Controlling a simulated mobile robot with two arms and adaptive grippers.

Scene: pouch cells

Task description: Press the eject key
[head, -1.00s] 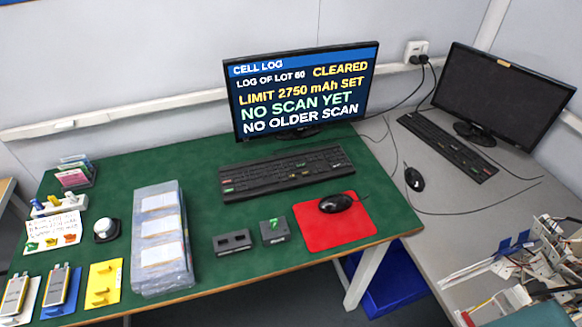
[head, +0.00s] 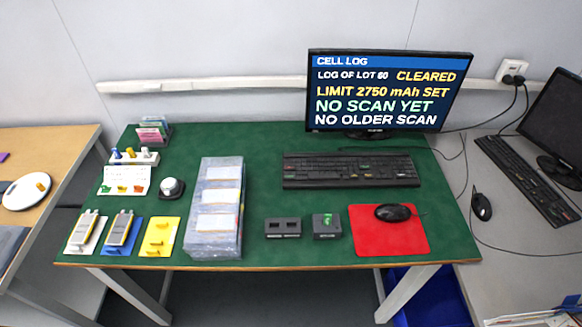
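Two small dark grey boxes sit side by side on the green desk mat (head: 300,140). The left box (head: 283,228) has two slots on its front or top. The right box (head: 327,226) carries a green marked piece on top. I cannot read any label that says eject. A black keyboard (head: 351,170) lies behind them, below the monitor (head: 388,92), whose screen says "CELL LOG", "CLEARED", "LIMIT 2750 mAh SET", "NO SCAN YET" and "NO OLDER SCAN". Neither of my grippers shows in this view.
A clear plastic-covered tray (head: 215,208) stands left of the boxes. Pouch cells on a white card (head: 87,231) and a blue card (head: 119,234), a yellow card (head: 160,236) and a round white-topped knob (head: 172,188) are further left. A red mouse pad (head: 389,240) with a mouse (head: 393,212) lies right.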

